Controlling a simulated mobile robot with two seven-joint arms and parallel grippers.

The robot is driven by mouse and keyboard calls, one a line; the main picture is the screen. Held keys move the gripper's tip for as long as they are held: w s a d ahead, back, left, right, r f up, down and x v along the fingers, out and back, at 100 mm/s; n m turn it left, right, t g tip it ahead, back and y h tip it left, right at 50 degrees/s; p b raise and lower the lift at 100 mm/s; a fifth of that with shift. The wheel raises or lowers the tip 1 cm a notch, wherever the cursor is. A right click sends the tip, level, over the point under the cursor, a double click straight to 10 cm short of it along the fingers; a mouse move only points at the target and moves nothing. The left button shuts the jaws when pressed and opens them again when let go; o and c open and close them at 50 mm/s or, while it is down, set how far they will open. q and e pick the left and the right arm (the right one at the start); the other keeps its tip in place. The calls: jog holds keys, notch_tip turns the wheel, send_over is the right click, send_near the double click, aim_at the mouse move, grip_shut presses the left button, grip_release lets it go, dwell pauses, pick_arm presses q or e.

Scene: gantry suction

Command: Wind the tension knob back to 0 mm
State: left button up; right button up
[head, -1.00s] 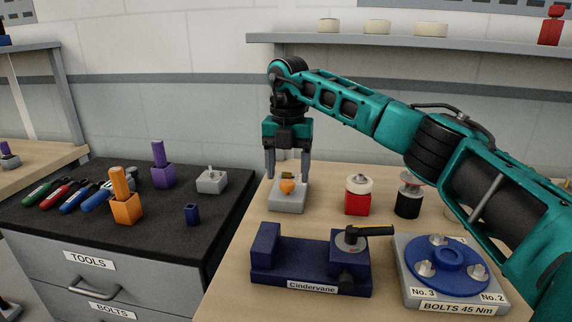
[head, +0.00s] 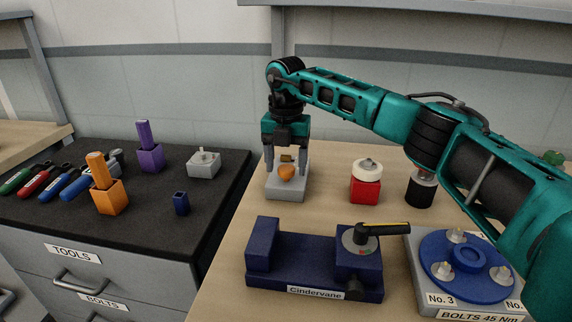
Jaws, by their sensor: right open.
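An orange knob (head: 287,173) sits on a small grey block (head: 287,191) at the back left of the wooden bench, with a small brass-coloured part just behind it. No scale or reading on this block can be made out. My right gripper (head: 286,160) points down over the block, open, with a finger on each side of the knob's area. I cannot tell whether the fingers touch the knob. My left gripper is not in view.
In front stands a blue Cindervane fixture (head: 295,268) with a black-and-yellow lever (head: 384,229) on its dial. A red pot (head: 365,190) and a blue bolt disc (head: 440,248) are to the right. A dark tool top (head: 215,205) lies left.

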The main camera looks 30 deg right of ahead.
jog(key=shift+f, duration=0.3)
jog(key=c, duration=1.1)
jog(key=shift+o, duration=0.2)
jog(key=shift+r, duration=0.1)
